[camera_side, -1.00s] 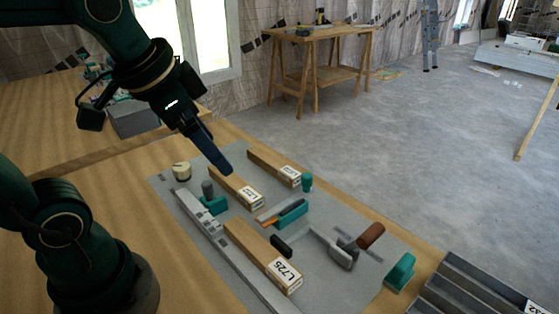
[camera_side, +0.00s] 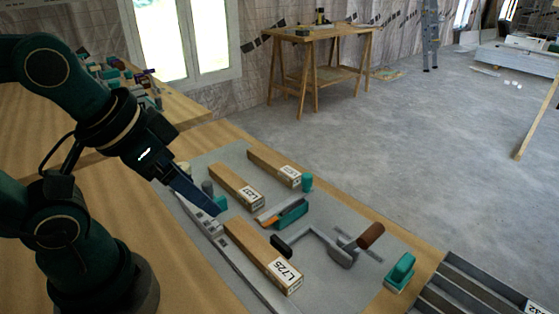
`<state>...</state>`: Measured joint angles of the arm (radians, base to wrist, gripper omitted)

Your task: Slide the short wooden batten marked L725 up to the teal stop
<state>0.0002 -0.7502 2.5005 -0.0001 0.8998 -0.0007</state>
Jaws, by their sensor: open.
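The short wooden batten marked L725 (camera_side: 256,251) lies on the grey mat, its labelled end toward the lower right. My gripper (camera_side: 214,211) is open and empty, pointing down just beyond the batten's upper-left end; whether it touches anything is unclear. A teal block (camera_side: 221,203) sits right behind my fingertips, partly hidden. Other teal pieces are a small one (camera_side: 307,182) by a batten's end and a larger one (camera_side: 400,271) at the mat's right edge. I cannot tell from the picture which is the stop.
A metal rail (camera_side: 240,262) runs along the left of L725. Two other labelled battens (camera_side: 236,187) (camera_side: 274,168) lie behind it. Metal channels (camera_side: 470,290) stand at lower right.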

